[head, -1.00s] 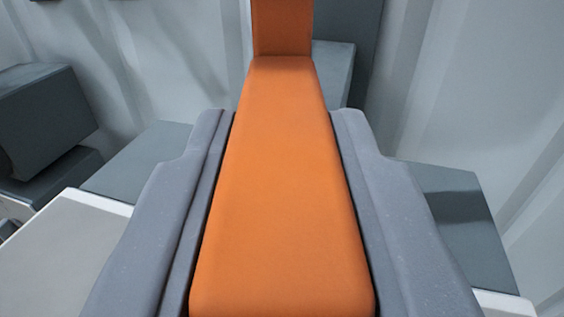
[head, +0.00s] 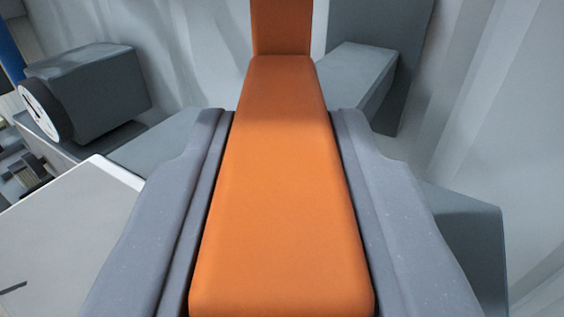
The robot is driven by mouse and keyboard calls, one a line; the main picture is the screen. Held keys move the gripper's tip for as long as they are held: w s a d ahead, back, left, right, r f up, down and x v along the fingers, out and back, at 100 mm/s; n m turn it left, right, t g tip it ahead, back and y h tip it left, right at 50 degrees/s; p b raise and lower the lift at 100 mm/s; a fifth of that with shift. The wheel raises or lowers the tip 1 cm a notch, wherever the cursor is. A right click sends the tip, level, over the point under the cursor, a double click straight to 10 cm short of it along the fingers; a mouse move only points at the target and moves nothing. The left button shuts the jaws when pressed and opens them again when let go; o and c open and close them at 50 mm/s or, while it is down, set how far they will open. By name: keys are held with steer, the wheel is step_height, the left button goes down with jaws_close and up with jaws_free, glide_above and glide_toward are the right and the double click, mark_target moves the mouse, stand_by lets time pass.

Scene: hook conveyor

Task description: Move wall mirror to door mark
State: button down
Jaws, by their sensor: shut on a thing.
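My gripper (head: 281,115) has grey fingers on both sides of a long orange piece (head: 280,190) and is shut on it. The orange piece runs away from me and bends upward at its far end, where it leaves the top of the view. I cannot tell whether it is part of the wall mirror. No mirror surface and no door mark can be made out.
A grey box with a round white-faced disc (head: 40,111) stands at the left. A white panel (head: 70,235) lies at the lower left. Grey blocks stand behind (head: 355,75) and at the right (head: 465,245). Pale ribbed walls (head: 480,110) close off the back and right.

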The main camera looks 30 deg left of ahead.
steer(key=c, duration=1.2)
jaws_free()
steer(key=shift+w+d, duration=0.1)
steer(key=shift+w, duration=0.05)
steer(key=b+v, duration=0.1)
steer(key=v, duration=1.2)
steer(key=shift+s+b, duration=0.4)
steer(key=shift+d, duration=0.1)
